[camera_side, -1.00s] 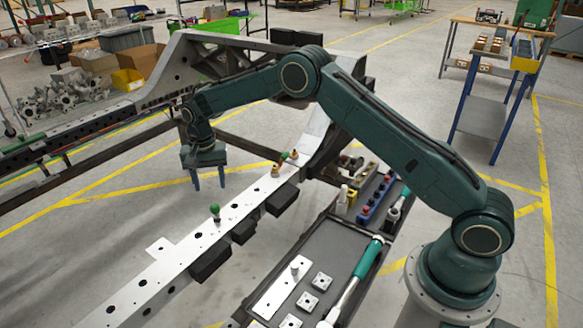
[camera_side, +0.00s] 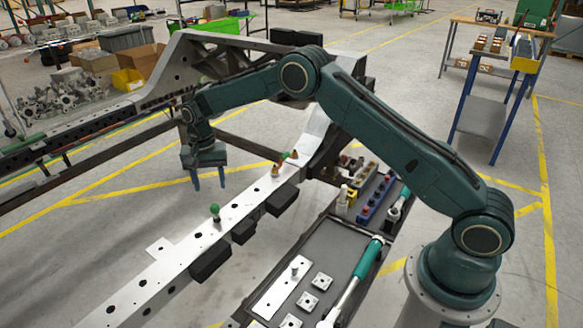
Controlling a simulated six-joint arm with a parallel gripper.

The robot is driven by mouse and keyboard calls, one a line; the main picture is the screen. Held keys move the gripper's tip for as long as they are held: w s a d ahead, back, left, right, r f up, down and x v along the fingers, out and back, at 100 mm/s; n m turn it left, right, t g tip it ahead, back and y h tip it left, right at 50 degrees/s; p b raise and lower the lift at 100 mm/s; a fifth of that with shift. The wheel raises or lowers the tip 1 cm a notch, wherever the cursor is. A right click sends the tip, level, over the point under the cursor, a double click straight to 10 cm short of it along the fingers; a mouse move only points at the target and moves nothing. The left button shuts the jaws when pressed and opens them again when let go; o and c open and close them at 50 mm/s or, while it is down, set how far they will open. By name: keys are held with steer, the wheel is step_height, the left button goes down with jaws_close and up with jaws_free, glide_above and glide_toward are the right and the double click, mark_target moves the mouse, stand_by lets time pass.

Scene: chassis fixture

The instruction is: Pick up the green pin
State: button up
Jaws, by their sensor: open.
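A green pin (camera_side: 215,210) with a round green head stands upright on the near metal chassis rail (camera_side: 180,262). A second green piece (camera_side: 285,155) shows farther up the same rail, between two small orange-brown pieces (camera_side: 276,169); its exact shape is too small to tell. My gripper (camera_side: 209,181) points down with its two blue fingers apart and nothing between them. In the picture it is above and a little left of the upright green pin, and apart from it. How far it is from the rail in depth I cannot tell.
Black blocks (camera_side: 210,261) line the rail's right side. A dark tray (camera_side: 322,258) on the right holds square plates (camera_side: 308,301), a long teal-handled tool (camera_side: 368,258) and a blue rack (camera_side: 375,198). The chassis cross-beams lie behind my gripper. Open floor lies left of the rail.

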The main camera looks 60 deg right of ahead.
mark_target(214, 205)
steer(key=n, duration=0.4)
steer(key=s+r+n+t, duration=0.1)
steer(key=n, duration=0.3)
steer(key=r+n, duration=0.1)
steer(key=n, duration=0.3)
steer(key=shift+s+d+r+t, duration=0.2)
steer(key=shift+s+d+t, duration=0.05)
steer(key=shift+d+t, duration=0.15)
steer(key=shift+w+a+f, duration=0.1)
steer(key=shift+w+f, duration=0.1)
steer(key=shift+f, duration=1.25)
steer(key=shift+w+a+f, duration=0.1)
steer(key=shift+w+f, duration=0.15)
steer(key=shift+f, duration=1.15)
steer(key=shift+w+f, duration=0.2)
steer(key=shift+f, duration=1.25)
steer(key=shift+f, duration=0.1)
steer(key=shift+w+a+f, duration=0.1)
steer(key=shift+w+f, duration=0.05)
steer(key=shift+f, duration=1.1)
steer(key=shift+w+a+f, duration=0.1)
steer(key=shift+w+f, duration=0.05)
steer(key=shift+f, duration=1.05)
